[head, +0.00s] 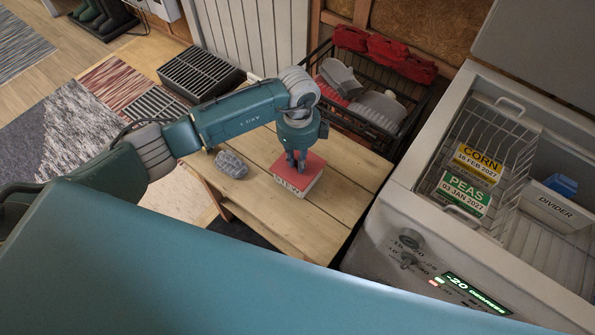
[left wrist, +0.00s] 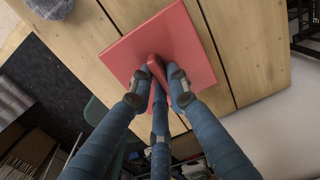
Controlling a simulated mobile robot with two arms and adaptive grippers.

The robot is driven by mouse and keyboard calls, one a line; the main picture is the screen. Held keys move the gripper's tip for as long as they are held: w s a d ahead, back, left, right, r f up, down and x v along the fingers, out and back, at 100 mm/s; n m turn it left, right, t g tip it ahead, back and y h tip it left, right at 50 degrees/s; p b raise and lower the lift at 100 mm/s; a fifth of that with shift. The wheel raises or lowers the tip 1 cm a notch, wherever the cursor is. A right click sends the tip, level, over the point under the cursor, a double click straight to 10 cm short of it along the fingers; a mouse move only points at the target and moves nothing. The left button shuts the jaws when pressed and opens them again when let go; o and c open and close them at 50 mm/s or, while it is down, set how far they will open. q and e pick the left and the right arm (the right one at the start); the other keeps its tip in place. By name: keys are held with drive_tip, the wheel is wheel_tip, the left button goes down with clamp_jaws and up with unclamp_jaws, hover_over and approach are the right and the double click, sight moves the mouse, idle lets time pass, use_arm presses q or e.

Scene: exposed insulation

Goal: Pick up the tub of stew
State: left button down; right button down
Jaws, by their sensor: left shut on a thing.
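The tub of stew (head: 293,188) is a pale box with a red lid (left wrist: 185,40) and lettering on its front, too small to read surely. It is at the wooden table in the head view. I cannot tell whether it rests on the boards or is slightly raised. My left gripper (head: 296,160) points down from above and is shut on the raised red grip in the middle of the lid. The left wrist view shows its fingers (left wrist: 160,82) on both sides of that grip. My right gripper is not in view.
A grey lumpy object (head: 231,164) lies on the table (head: 262,208) left of the tub. The open freezer (head: 400,205) at right holds a wire basket with a corn box (head: 476,160) and a peas box (head: 462,193), and a divider. A rack (head: 365,120) with red gloves stands behind the table.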

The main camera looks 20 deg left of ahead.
use_arm(q)
drive_tip(key=shift+s+a+f, duration=0.15)
drive_tip(key=shift+a+f, duration=0.05)
drive_tip(key=shift+f, duration=0.1)
